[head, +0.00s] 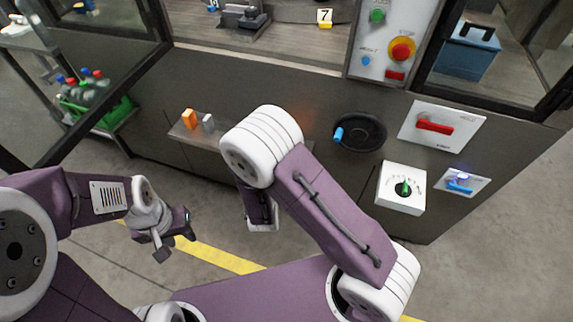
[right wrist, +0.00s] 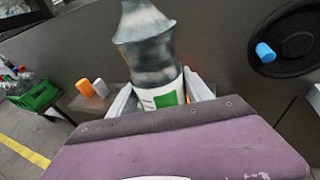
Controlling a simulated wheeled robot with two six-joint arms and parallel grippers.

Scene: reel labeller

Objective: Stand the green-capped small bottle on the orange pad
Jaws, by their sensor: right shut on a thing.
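In the right wrist view my right gripper (right wrist: 160,98) is shut on a grey, see-through bottle (right wrist: 150,50) with a white label bearing a green square. The bottle's top runs out of the frame, so its cap colour does not show. In the head view my own right arm hides this gripper and the bottle. My left gripper (head: 176,248) is open and empty above the floor at the left. I cannot make out the orange pad in either view.
A green crate (head: 105,118) of bottles with coloured caps stands at the left. An orange block (head: 189,119) and a grey block (head: 208,122) stand on a narrow ledge (head: 181,134). A black handwheel (head: 366,132) and a dial box (head: 402,187) stick out from the machine front.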

